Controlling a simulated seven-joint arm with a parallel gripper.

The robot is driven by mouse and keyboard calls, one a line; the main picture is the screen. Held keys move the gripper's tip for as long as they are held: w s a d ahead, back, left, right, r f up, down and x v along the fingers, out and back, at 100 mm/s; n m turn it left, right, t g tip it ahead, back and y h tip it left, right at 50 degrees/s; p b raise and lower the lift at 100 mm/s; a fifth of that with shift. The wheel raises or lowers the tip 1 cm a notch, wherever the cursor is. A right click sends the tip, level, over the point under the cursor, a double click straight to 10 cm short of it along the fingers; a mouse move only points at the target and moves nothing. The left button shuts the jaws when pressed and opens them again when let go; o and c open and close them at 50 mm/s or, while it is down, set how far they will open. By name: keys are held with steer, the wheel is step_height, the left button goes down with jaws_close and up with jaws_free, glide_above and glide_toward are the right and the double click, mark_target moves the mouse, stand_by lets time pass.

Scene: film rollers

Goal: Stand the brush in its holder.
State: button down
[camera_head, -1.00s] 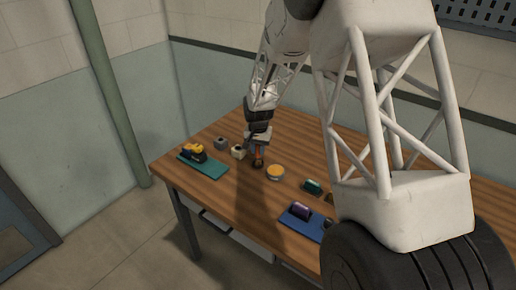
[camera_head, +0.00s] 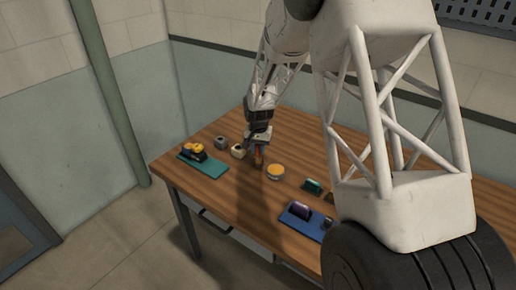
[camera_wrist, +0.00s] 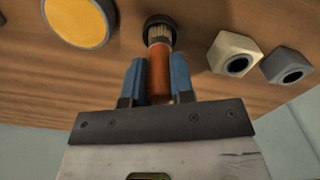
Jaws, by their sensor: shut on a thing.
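The brush (camera_wrist: 158,78) has an orange handle, a tan ribbed part and a dark round end. My gripper (camera_wrist: 157,78) is shut on its handle, with one blue finger on each side. In the head view the brush (camera_head: 259,157) hangs below my gripper (camera_head: 258,149), over or at the table; I cannot tell whether its lower end touches. Two blocks with dark holes stand beside it: a beige one (camera_wrist: 235,54) and a grey one (camera_wrist: 288,66). In the head view the beige block (camera_head: 237,151) is just left of the brush, with the grey block (camera_head: 221,143) beyond. Which is the holder is not clear.
A round tin with an orange top (camera_head: 275,172) stands close to the brush on its right. A teal mat (camera_head: 210,168) with a yellow and black item (camera_head: 194,152) lies left. A blue tray (camera_head: 302,228) with a purple roller (camera_head: 299,210) and a green piece (camera_head: 312,187) are right.

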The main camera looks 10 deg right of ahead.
stand_by(0.3)
steer(key=shift+c, duration=2.4)
jaws_free()
steer(key=shift+r, duration=0.1)
steer(key=shift+r, duration=3.35)
steer(key=shift+r, duration=0.1)
